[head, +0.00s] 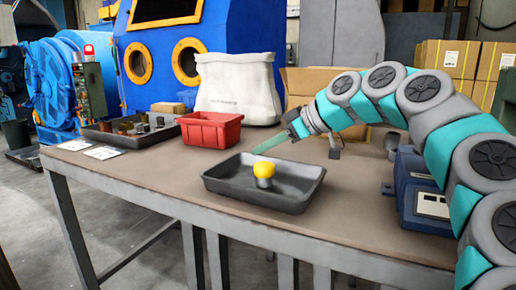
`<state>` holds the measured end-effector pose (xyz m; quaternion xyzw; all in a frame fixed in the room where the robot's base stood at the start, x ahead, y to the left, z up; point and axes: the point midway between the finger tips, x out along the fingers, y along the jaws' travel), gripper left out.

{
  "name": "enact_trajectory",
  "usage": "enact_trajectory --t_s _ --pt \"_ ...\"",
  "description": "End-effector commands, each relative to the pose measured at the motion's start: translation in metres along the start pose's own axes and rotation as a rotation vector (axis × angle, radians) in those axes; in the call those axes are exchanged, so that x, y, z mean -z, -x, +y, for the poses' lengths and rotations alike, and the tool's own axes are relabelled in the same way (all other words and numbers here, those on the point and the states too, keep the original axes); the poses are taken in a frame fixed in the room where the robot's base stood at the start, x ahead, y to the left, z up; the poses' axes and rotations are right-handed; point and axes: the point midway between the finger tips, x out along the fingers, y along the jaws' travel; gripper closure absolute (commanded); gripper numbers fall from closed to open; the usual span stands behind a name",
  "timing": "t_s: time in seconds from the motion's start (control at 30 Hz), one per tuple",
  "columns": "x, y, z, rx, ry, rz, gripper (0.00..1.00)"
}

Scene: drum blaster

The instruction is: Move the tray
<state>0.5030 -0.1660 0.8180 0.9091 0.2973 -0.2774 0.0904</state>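A black shallow tray (225,185) lies flat on the workbench, in the middle front. A small part with a yellow rounded top and grey base (264,171) stands inside it. A second dark tray (112,140) with several metal parts in it lies at the left of the bench. My gripper (272,143) is above the back edge of the middle tray, pointing left and down, and looks apart from it. A pale green strip shows at its tip; I cannot tell whether this is a finger or a held thing, nor whether the gripper is open.
The brown-topped workbench (150,172) has free room left and right of the middle tray. A red bin (210,129) and a white sack (238,88) stand behind. Paper sheets (103,153) lie at the left edge. A blue device (424,190) stands at the right, near my arm.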

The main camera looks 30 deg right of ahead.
Motion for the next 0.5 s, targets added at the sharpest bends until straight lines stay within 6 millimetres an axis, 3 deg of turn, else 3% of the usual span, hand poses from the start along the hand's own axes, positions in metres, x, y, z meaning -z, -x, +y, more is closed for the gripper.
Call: enact_trajectory --t_s 0.03,0.1,0.5 --pt "-0.009 -0.005 0.001 0.005 -0.003 -0.023 1.0" --pt "-0.009 -0.005 0.001 0.005 -0.004 -0.023 1.0" --pt "0.006 0.011 0.002 -0.001 -0.002 -0.015 1.0"
